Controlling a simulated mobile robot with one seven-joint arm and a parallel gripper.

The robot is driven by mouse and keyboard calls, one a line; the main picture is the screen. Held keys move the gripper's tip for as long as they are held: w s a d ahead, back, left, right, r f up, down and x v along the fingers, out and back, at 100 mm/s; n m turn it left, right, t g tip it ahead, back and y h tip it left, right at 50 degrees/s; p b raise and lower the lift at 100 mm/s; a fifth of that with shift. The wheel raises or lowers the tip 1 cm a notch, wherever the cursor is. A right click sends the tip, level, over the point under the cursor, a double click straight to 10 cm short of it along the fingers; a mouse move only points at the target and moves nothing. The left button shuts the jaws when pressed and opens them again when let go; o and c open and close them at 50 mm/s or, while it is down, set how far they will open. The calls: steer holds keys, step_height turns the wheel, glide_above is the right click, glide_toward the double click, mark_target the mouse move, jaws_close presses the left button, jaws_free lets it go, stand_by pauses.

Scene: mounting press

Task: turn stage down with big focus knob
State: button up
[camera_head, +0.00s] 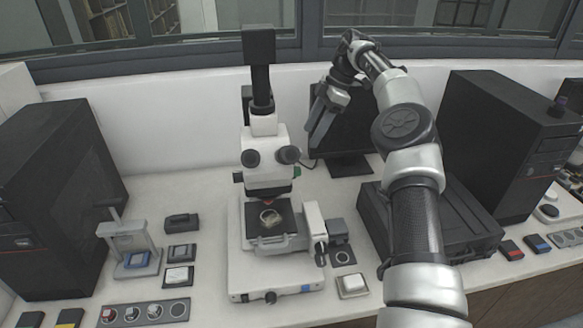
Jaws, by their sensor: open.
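The white microscope (266,158) stands upright in the middle of the bench, with a black camera tube on top. Its dark stage (288,222) holds a small round sample. A dark knob (320,250) shows at the right of the stage, and small dark knobs show on the front of the base (275,279). I cannot tell which is the big focus knob. My gripper (318,122) hangs in the air to the right of the eyepieces, above the stage. It is open and appears empty, apart from the microscope. Its far finger is partly hidden.
A monitor (350,150) stands behind my gripper. Black computer towers (60,190) (497,130) stand on both sides. A small press (128,243) and several small blocks are at left.

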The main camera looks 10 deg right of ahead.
steer(key=x, duration=1.5)
steer(key=shift+c, duration=0.2)
steer(key=c, duration=1)
